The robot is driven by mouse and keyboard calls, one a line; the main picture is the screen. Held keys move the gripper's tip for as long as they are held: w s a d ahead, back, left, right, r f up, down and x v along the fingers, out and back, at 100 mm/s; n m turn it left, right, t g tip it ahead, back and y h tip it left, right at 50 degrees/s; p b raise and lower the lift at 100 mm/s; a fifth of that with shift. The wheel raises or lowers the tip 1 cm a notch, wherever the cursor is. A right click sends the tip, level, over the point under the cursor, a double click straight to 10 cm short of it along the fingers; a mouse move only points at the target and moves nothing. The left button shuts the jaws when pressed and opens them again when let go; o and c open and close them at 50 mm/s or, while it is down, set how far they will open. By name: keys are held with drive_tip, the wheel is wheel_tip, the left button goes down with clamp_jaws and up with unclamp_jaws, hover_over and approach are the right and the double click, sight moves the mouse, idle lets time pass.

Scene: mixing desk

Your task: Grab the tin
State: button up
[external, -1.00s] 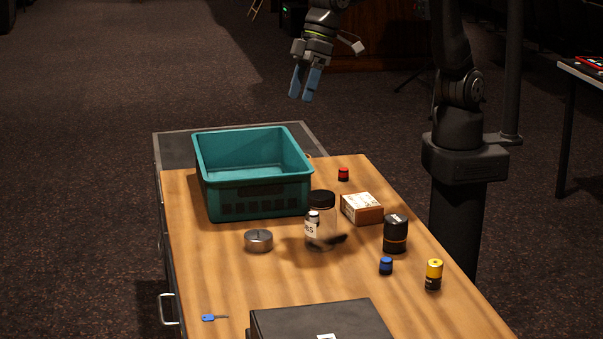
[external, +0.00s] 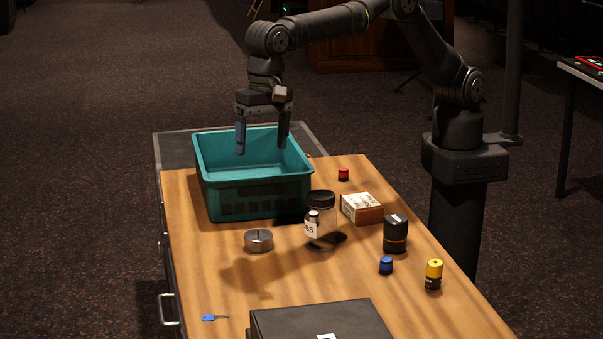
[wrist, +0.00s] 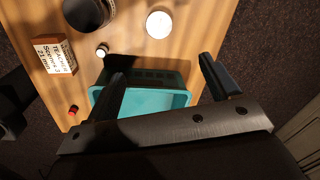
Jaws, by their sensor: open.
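A small, round, silver tin (external: 258,241) sits flat on the wooden desk, in front of the teal crate and left of the jar. In the wrist view its pale round top (wrist: 159,24) shows near the upper edge, beyond the fingertips. My gripper (external: 262,150) points down with its fingers apart and nothing between them. It appears over the teal crate (external: 253,193), above and behind the tin. In the wrist view my gripper (wrist: 162,68) has one dark finger on each side, with the crate below and between them.
Further right are a small box (external: 361,208), a black canister (external: 395,234), a blue cap (external: 386,266) and a yellow-topped cylinder (external: 433,275).

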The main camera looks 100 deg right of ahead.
sight(258, 235)
drive_tip(key=f+m, duration=0.1)
drive_tip(key=f, duration=0.6)
drive_tip(key=w+f+m, duration=0.1)
drive_tip(key=f, duration=0.5)
drive_tip(key=f+m, duration=0.1)
drive_tip(key=f, duration=0.6)
drive_tip(key=shift+w+a+f+m+g, duration=0.2)
drive_tip(key=shift+a+f+m+g, duration=0.15)
drive_tip(key=shift+a+m+g, duration=0.05)
drive_tip(key=c, duration=1.1)
